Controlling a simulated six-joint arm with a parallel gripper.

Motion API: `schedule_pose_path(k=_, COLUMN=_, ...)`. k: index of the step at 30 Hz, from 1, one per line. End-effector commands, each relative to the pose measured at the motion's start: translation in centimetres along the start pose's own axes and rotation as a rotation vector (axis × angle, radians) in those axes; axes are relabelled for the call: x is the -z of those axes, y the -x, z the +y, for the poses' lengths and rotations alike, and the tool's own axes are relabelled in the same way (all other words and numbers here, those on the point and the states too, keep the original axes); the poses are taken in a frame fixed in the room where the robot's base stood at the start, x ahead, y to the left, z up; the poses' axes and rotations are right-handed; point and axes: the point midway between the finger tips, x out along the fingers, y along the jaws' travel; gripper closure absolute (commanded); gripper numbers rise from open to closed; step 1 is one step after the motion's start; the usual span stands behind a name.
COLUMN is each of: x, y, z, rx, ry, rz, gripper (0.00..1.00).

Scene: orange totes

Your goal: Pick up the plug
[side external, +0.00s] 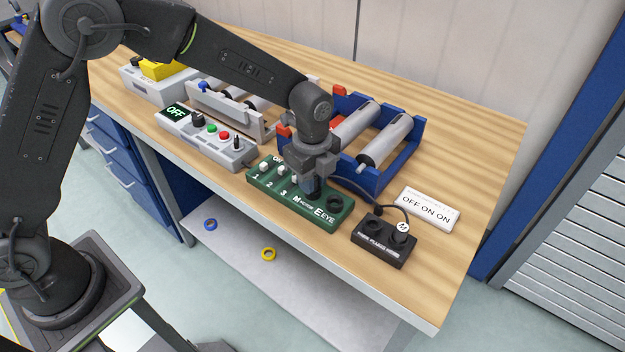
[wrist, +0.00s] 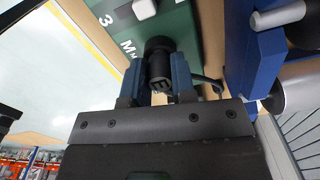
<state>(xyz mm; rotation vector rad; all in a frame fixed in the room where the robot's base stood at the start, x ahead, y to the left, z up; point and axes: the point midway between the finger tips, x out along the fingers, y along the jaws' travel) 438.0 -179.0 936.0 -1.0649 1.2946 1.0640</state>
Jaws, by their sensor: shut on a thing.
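The plug (wrist: 159,62) is a black cylinder with a small letter marking, held between the two blue-grey fingers of my gripper (wrist: 156,82) in the wrist view. A dark cable runs off to its right. I cannot tell whether the plug touches the panel. A round black socket shows at the panel's right end.
A black plug box (side external: 384,252) with a plug marked M (side external: 403,228) stands to the right. A white "OFF ON ON" sign (side external: 428,210) lies behind it. A blue roller frame (side external: 400,165) stands close behind the gripper. A grey control box (side external: 205,145) is left. The bench's right end is clear.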

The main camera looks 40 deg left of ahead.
Motion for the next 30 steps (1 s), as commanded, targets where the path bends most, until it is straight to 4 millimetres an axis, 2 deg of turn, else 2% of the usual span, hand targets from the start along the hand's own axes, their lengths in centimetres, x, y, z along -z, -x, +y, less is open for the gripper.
schedule_pose_path(k=5, x=0.0, y=1.3, z=-0.1, rx=0.003, ry=0.0, rz=0.0, gripper=0.98)
schedule_pose_path(k=10, x=0.0, y=4.0, z=-0.1, rx=0.005, ry=-0.001, rz=0.0, gripper=0.98)
schedule_pose_path(k=21, x=-7.5, y=8.8, z=2.6, rx=0.003, ry=0.005, rz=0.0, gripper=0.98)
schedule_pose_path(k=25, x=-9.4, y=9.9, z=3.3, rx=0.001, ry=0.004, rz=0.0, gripper=0.98)
schedule_pose_path(k=30, x=-10.7, y=10.7, z=3.8, rx=0.0, ry=0.002, rz=0.0, gripper=0.98)
